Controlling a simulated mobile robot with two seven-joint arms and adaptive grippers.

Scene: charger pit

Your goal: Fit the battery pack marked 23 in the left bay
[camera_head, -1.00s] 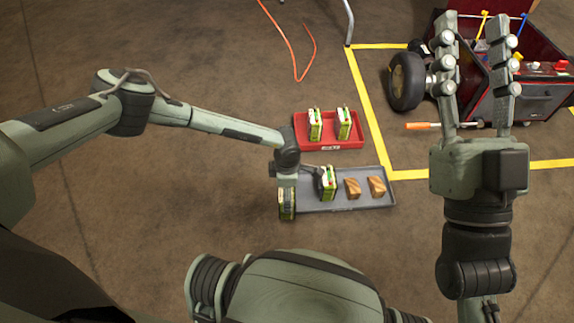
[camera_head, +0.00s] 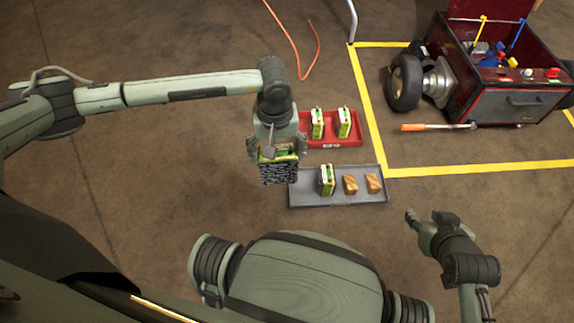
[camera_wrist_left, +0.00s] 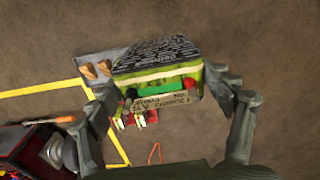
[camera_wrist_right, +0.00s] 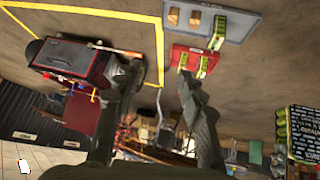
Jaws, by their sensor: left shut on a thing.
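My left gripper (camera_head: 278,150) is shut on a green and yellow battery pack (camera_head: 279,172), held in the air just left of the two trays. In the left wrist view the pack (camera_wrist_left: 160,62) sits between both fingers, showing a dark printed side, a green strip and a red spot; no number 23 is readable. More packs stand in the red tray (camera_head: 347,141), a left one (camera_head: 317,124) and a right one (camera_head: 344,123). Another pack (camera_head: 327,180) stands in the grey tray (camera_head: 310,198). My right gripper (camera_head: 428,217) is empty, fingers apart. I cannot identify the left bay.
Two wooden blocks (camera_head: 350,184) and (camera_head: 373,183) lie in the grey tray. Yellow floor tape (camera_head: 480,168) bounds an area with a dark red wheeled toolbox (camera_head: 510,95) and an orange-handled tool (camera_head: 430,127). An orange cable (camera_head: 292,40) lies behind the trays. Floor left of the trays is clear.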

